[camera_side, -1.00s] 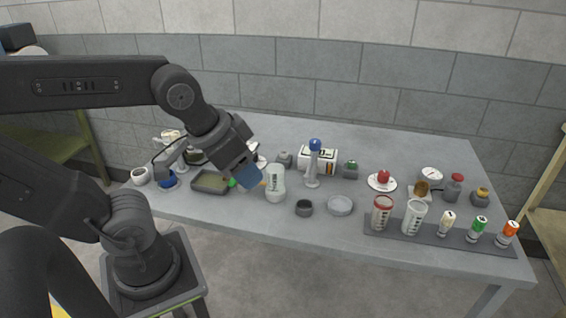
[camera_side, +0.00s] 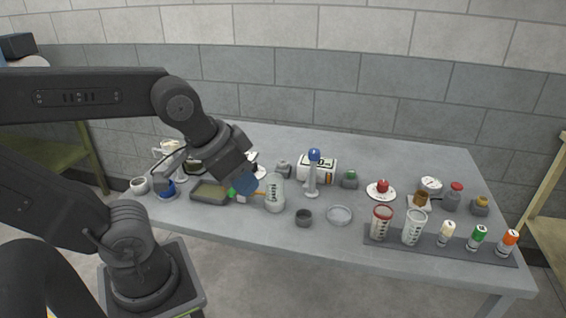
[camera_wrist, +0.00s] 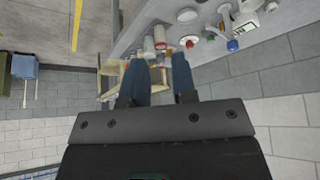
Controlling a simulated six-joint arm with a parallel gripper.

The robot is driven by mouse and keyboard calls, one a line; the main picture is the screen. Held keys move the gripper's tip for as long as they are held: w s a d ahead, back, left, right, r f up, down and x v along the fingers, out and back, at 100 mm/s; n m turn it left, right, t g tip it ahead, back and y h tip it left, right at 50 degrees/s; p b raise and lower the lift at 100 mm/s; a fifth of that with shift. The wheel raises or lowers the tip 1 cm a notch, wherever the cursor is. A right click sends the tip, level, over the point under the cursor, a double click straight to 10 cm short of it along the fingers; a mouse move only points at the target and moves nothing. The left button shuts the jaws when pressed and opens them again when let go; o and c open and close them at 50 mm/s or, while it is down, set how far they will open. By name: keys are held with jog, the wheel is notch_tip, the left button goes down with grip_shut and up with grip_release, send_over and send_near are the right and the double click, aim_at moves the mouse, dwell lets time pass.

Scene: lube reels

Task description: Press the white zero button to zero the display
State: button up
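Small objects behind and beside the fingers are partly hidden, including a green one (camera_side: 231,191).
A shallow tray (camera_side: 209,197) lies left of the fingers. Several tubes and cups stand on a dark mat (camera_side: 465,243) at the right. The back of the table is mostly clear.

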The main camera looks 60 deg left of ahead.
grip_shut()
dwell(1.3)
